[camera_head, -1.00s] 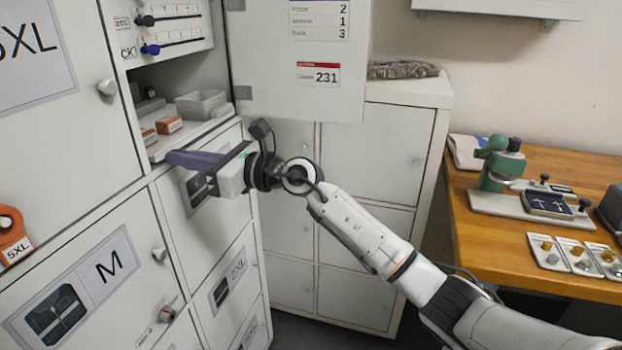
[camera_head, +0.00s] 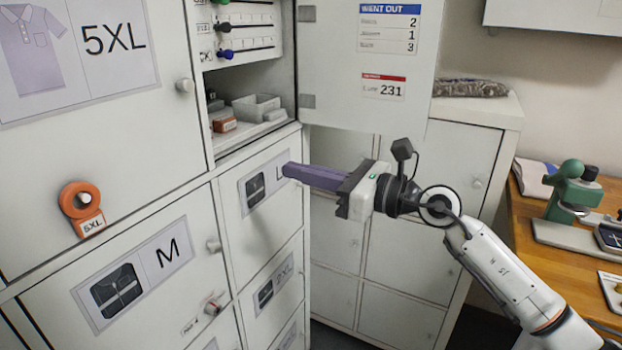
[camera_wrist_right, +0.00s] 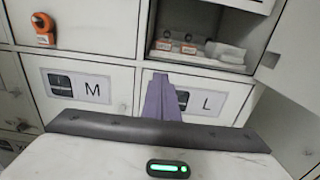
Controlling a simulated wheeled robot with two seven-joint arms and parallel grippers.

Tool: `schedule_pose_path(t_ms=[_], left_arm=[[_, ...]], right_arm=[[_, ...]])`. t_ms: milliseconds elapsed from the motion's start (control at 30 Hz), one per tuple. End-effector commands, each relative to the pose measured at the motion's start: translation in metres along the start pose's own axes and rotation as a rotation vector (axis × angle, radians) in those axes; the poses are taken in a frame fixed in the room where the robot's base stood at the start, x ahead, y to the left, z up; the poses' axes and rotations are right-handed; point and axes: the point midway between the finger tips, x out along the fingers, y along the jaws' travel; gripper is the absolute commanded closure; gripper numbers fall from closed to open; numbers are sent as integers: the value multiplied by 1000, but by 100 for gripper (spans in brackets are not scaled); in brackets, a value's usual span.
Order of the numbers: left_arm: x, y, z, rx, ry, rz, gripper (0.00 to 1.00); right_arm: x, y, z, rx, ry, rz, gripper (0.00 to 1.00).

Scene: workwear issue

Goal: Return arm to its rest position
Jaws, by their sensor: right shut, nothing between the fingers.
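My right gripper (camera_head: 290,171) reaches in from the right in the head view. Its purple fingers are shut together and hold nothing. They point left toward the locker door marked L (camera_head: 262,186), and I cannot tell whether the tips touch it. In the right wrist view, the shut fingers (camera_wrist_right: 160,84) stand in front of the same L door (camera_wrist_right: 218,103). My left gripper is not in view.
An orange tag (camera_head: 80,205) hangs on the 5XL door. A wooden bench (camera_head: 530,215) stands at the right.

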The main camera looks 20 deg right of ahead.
Motion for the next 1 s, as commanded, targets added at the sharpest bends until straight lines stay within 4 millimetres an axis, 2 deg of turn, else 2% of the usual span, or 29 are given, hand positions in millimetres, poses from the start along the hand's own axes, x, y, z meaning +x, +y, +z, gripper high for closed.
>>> schedule_pose_path(t_ms=[167,267,367,467,567,600,700,767,800,900,1000], left_arm=[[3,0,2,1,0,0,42],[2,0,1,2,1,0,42],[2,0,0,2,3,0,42],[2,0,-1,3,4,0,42],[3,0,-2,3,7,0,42],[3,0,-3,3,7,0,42],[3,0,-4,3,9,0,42],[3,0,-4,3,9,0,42],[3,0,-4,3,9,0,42],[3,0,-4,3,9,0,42],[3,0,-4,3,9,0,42]], right_arm=[[-15,2,-3,20,-3,3,100],[-15,14,-17,152,-37,24,100],[-17,32,-42,451,-112,44,100],[-28,42,-82,880,-214,20,100],[-48,42,-135,1336,-320,-69,100],[-58,42,-162,1518,-360,-122,100],[-89,49,-232,1922,-456,-283,100],[-108,58,-272,2123,-507,-387,100],[-122,68,-299,2248,-540,-461,100],[-156,98,-360,2524,-622,-659,100],[-189,136,-409,2747,-700,-858,100]])
